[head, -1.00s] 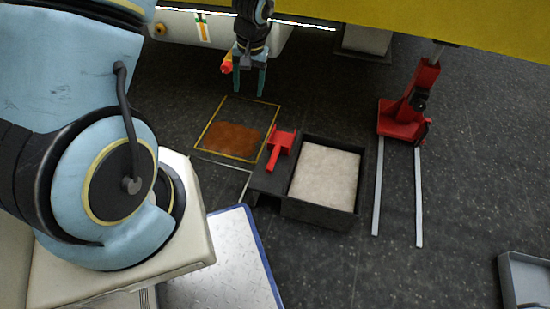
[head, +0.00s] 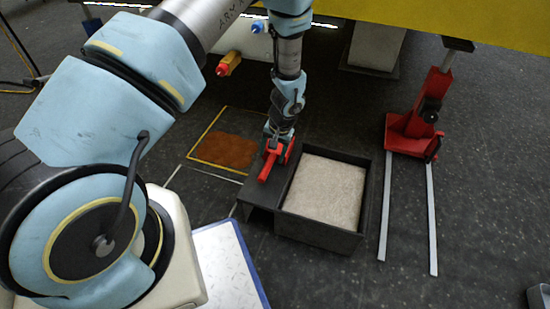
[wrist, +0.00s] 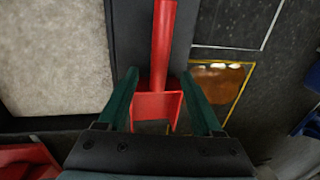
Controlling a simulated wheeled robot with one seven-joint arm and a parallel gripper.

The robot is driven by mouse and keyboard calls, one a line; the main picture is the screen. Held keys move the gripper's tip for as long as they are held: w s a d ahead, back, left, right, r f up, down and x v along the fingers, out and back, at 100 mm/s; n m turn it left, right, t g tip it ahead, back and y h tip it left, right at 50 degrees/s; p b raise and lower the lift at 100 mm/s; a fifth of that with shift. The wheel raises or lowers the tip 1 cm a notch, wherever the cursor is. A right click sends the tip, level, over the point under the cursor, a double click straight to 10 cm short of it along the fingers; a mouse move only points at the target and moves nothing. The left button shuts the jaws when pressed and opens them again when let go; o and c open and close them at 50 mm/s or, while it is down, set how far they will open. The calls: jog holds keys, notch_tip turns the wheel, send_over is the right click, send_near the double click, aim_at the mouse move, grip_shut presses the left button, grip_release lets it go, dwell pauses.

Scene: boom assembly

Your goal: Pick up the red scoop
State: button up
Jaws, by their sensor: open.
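The red scoop (head: 267,167) lies on the dark ledge beside the filled box, its handle pointing toward the front in the head view. My gripper (head: 279,142) is over the scoop's rear end and hides part of it. In the wrist view the scoop (wrist: 164,48) runs up the middle, handle at top and pan at the bottom. My gripper (wrist: 159,77) is open, one green finger on each side of the scoop near where the handle meets the pan. I cannot tell whether the fingers touch it.
The dark box (head: 369,190) holds pale granular material (head: 328,188). A yellow-framed floor patch (head: 226,152) with brown material lies left of the ledge. A red jack (head: 415,125) with two long pale legs stands to the right. A yellow beam (head: 480,20) crosses the top.

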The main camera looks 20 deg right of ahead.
aim_at(271, 160)
jog(key=f, duration=0.1)
jog(key=f+b, duration=0.1)
jog(key=f, duration=0.1)
jog(key=f+b, duration=0.1)
jog(key=f, duration=0.1)
jog(key=shift+w+a+f, duration=0.1)
jog(key=shift+w+a, duration=0.15)
jog(key=shift+w, duration=0.15)
grip_shut()
dwell(0.4)
